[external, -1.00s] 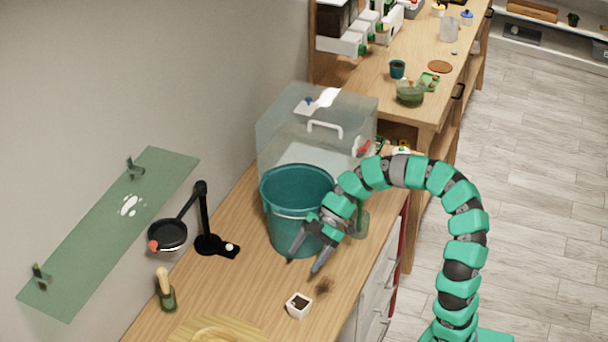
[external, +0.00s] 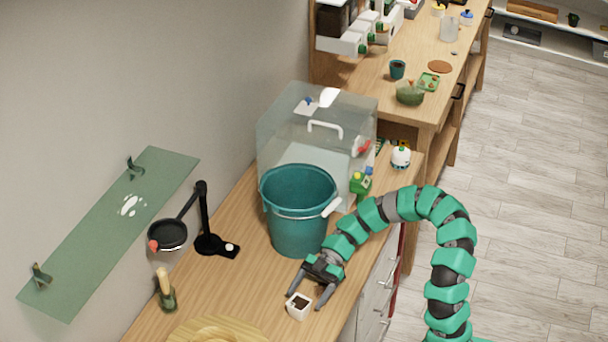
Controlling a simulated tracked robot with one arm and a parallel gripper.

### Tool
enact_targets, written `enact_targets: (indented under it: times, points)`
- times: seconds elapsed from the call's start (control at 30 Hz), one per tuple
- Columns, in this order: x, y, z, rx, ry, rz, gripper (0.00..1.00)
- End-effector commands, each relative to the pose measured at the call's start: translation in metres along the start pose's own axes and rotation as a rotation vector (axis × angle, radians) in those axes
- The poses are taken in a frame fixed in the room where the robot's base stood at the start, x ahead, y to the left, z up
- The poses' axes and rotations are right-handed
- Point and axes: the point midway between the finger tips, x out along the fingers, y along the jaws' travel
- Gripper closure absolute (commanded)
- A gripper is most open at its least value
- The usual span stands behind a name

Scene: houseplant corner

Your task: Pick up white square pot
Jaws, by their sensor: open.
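The white square pot (external: 298,307) holds dark soil and stands upright on the wooden counter, near its front edge. My gripper (external: 306,302) reaches down from the upper right with its jaws spread open. One finger lies at the pot's upper left and the other at its right side. The fingertips are close to the pot, but I cannot tell whether they touch it.
A large teal bucket (external: 299,225) stands just behind my gripper. A clear box (external: 290,120) is behind it. A black lamp (external: 206,220) and a bottle with a brush (external: 166,292) are to the left. A wooden tray (external: 190,332) is at lower left.

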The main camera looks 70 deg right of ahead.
Motion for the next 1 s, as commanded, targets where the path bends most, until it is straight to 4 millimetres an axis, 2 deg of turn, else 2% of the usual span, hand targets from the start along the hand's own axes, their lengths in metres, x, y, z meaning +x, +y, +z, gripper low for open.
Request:
enact_targets:
  times: [0.1,0.3,0.33,0.5,0.83,1.0]
  points:
    - [0.0078,0.0003,0.0007,0.000,-0.002,0.002,0.24]
    - [0.0085,0.0005,0.0003,0.000,-0.002,0.003,0.24]
    - [0.0085,0.0005,0.0003,0.000,-0.002,0.003,0.27]
    - [0.0084,0.0004,0.0002,0.000,-0.002,0.002,0.74]
    - [0.0081,0.0003,-0.0008,0.000,-0.001,0.002,0.74]
    - [0.0052,0.0004,-0.0089,-0.002,-0.001,0.002,0.74]
